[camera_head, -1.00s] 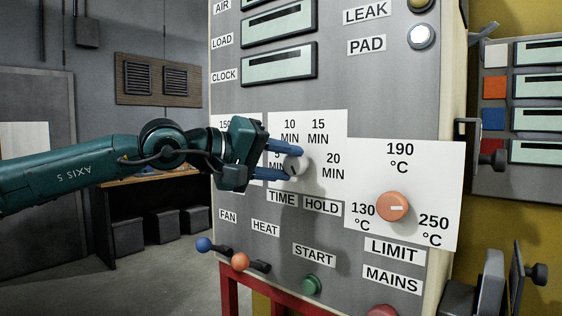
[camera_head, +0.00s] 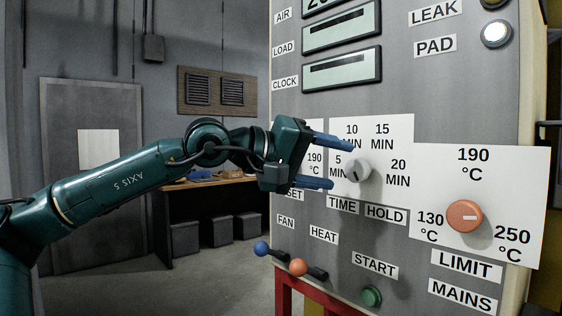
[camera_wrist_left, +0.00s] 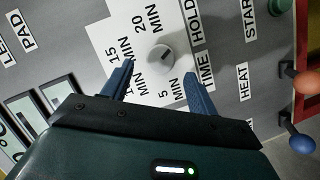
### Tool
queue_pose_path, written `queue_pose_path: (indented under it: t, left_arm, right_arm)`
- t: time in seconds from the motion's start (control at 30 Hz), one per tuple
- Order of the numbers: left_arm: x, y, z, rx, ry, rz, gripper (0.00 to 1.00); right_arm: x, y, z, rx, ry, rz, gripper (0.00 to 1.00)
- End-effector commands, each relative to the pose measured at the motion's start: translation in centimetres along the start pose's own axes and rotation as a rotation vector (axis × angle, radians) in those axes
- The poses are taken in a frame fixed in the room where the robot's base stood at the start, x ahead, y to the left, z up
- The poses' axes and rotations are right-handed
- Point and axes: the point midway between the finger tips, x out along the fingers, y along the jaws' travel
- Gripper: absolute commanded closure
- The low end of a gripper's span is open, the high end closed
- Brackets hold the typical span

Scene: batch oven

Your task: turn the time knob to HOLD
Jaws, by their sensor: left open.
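The time knob (camera_head: 357,170) is a small round grey dial on a white plate marked 5, 10, 15 and 20 MIN. The HOLD label (camera_head: 386,214) is at its lower right, beside the TIME label (camera_head: 343,204). A dark mark shows on the knob's face, but I cannot tell exactly which marking it points at. My left gripper (camera_head: 342,165) is open, its blue fingertips just left of the knob and apart from it. In the left wrist view the knob (camera_wrist_left: 162,57) sits between and slightly beyond the fingertips (camera_wrist_left: 160,68). My right gripper is not in view.
The orange limit knob (camera_head: 464,215) is to the right. Below are a green START button (camera_head: 371,296) and two levers with a blue ball (camera_head: 261,248) and an orange ball (camera_head: 298,267). Displays (camera_head: 343,67) are above. Open floor lies left of the panel.

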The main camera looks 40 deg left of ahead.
Motion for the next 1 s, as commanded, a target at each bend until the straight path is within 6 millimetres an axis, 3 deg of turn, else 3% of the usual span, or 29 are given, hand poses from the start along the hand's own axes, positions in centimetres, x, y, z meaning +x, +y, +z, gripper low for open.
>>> queue_pose_path:
  t: [0.5,0.7,1.0]
  left_arm:
    - [-8.4,-0.2,0.1,0.001,0.002,0.004,0.41]
    - [-9.8,-0.1,0.1,0.0,0.0,0.0,0.41]
    - [-9.8,0.0,0.0,0.0,-0.001,0.0,0.41]
  right_arm:
    - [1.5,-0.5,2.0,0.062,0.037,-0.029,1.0]
    - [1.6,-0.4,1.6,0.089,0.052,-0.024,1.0]
    - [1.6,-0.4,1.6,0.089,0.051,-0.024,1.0]
